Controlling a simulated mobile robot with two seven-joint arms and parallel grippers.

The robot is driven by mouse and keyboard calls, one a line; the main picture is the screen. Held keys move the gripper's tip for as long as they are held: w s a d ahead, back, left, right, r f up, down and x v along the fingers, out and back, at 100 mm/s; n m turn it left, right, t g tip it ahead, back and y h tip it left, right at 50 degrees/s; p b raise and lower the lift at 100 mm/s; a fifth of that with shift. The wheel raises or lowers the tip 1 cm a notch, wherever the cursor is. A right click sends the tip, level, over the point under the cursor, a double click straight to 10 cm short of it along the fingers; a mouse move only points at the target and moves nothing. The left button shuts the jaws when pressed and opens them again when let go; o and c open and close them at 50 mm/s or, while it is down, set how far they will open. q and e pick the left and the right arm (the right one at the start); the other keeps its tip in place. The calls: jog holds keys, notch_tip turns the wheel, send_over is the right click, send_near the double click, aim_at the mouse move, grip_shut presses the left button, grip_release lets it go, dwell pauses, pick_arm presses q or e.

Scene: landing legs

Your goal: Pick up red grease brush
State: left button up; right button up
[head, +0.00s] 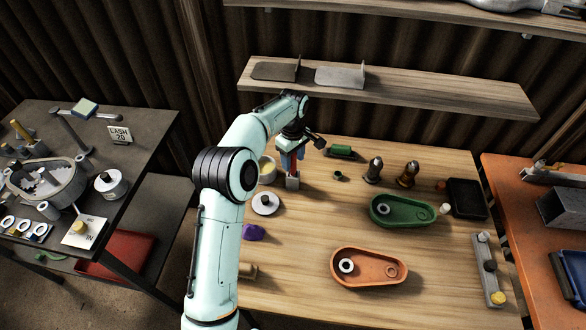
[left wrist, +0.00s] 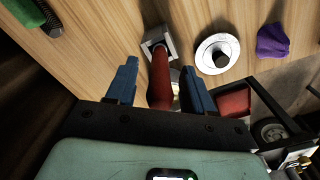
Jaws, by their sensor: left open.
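The red grease brush (left wrist: 160,82) shows in the left wrist view as a red handle standing in a grey square holder (left wrist: 151,36). In the head view the holder (head: 292,184) is near the back left of the wooden table, and the brush is mostly hidden by my gripper. My left gripper (left wrist: 159,66) is open, with one blue finger on each side of the red handle. Gaps show between handle and fingers. In the head view the left gripper (head: 289,161) is just above the holder. My right gripper is not in view.
A white round lid with a dark knob (head: 265,204) and a purple piece (head: 252,232) lie in front of the holder. A green roller-like item (head: 341,151) is right of the gripper. Green (head: 400,211) and orange (head: 368,268) trays stand further right. A shelf (head: 420,88) hangs behind.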

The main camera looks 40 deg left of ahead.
pick_arm(q)
jog(key=shift+f, duration=0.9)
grip_shut()
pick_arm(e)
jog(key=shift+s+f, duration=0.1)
